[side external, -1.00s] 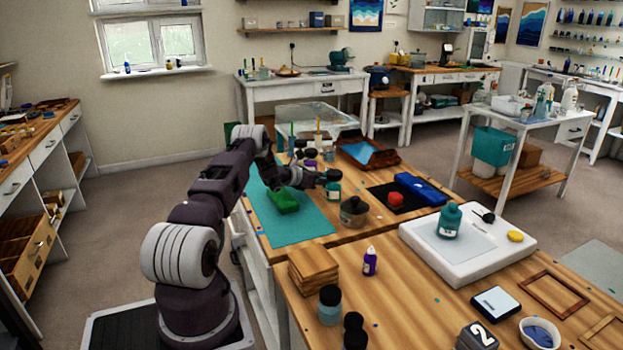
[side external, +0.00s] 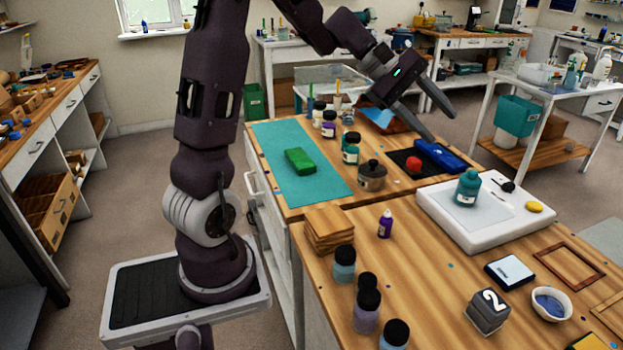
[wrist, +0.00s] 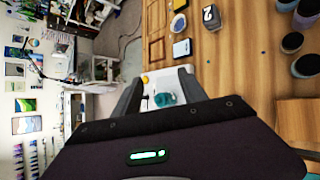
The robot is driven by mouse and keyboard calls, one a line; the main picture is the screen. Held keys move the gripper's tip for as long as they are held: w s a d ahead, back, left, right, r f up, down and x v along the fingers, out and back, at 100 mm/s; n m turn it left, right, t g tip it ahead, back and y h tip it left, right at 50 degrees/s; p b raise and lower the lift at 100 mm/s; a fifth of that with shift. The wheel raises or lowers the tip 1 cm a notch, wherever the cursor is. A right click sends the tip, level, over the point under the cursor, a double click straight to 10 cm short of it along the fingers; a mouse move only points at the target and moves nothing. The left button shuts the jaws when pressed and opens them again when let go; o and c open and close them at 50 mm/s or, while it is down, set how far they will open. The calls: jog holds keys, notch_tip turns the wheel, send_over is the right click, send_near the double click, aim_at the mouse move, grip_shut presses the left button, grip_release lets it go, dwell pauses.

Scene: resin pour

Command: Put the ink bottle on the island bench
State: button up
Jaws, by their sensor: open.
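A teal bottle (side external: 467,188) with a pale label stands upright on a white slab (side external: 440,222) on the wooden island bench (side external: 420,285). Another black-capped teal bottle (side external: 351,149) stands farther back; I cannot tell which is the ink bottle. My gripper (side external: 442,125) is open and empty, raised above the back right of the bench, over the blue case. In the wrist view, the slab's teal bottle (wrist: 164,98) shows beyond and between my fingers (wrist: 160,82), apart from them, its lower part hidden by my gripper body.
A purple dropper bottle (side external: 385,224), wood tiles (side external: 329,228) and several black-capped jars (side external: 367,310) stand on the near part. Bare wood lies front of the slab.

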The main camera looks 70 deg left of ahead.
jog(key=s+d+r+m+g, duration=0.2)
jog(key=s+d+m, duration=0.4)
jog(key=s+d, duration=0.35)
jog(key=s+d+f+m+y, duration=0.1)
jog(key=s+f+m+y, duration=0.2)
jog(key=s+m+y, duration=0.3)
jog(key=s+m, duration=0.5)
jog(key=s, duration=0.7)
jog(key=shift+s+f+m+y, duration=0.2)
jog(key=shift+s+m+y, duration=0.1)
jog(key=shift+s+m, duration=0.1)
